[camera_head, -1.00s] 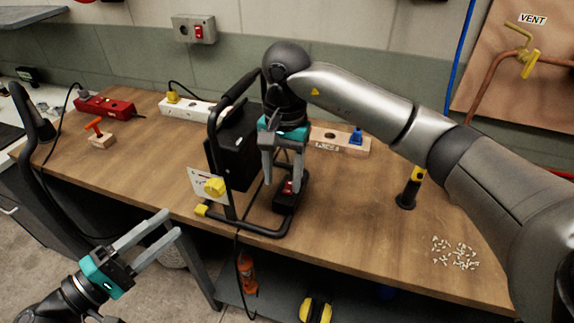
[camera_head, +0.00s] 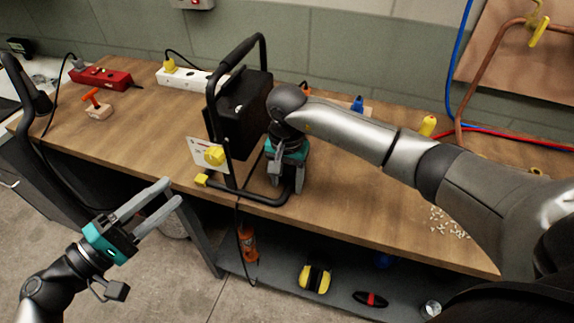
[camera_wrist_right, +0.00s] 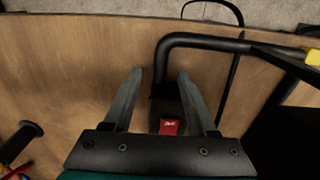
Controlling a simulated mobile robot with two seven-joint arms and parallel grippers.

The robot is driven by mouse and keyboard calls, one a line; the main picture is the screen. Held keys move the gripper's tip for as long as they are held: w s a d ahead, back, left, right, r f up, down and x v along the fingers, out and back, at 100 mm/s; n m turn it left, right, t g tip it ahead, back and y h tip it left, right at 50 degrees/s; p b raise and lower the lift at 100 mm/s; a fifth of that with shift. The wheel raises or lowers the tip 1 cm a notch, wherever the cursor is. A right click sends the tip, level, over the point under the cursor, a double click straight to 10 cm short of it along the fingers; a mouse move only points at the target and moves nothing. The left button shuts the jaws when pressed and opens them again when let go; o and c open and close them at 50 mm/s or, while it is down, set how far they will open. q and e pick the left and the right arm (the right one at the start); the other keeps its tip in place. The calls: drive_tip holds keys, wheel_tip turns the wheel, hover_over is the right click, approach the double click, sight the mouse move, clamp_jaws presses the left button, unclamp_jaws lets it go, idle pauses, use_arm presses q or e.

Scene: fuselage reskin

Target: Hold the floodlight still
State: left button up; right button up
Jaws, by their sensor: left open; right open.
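The black floodlight (camera_head: 243,112) stands upright in its tubular frame on the wooden workbench. My right gripper (camera_head: 285,186) is open, pointing down at the right front corner of the frame's base. In the right wrist view, my right gripper's fingers (camera_wrist_right: 161,76) lie on either side of a black switch box with a red rocker switch (camera_wrist_right: 169,126). The frame's tube (camera_wrist_right: 205,41) passes just beyond the fingertips; contact cannot be told. My left gripper (camera_head: 172,194) is open and empty in front of the bench edge.
A red power strip (camera_head: 100,78), a white power strip (camera_head: 190,78) and a wooden block with an orange handle (camera_head: 97,108) lie at the back left. Small white pieces (camera_head: 447,222) lie at the right. A lower shelf holds a yellow-black item (camera_head: 315,278). The bench front left is clear.

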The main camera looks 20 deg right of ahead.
drive_tip(key=shift+f, duration=0.65)
clamp_jaws()
idle(1.0)
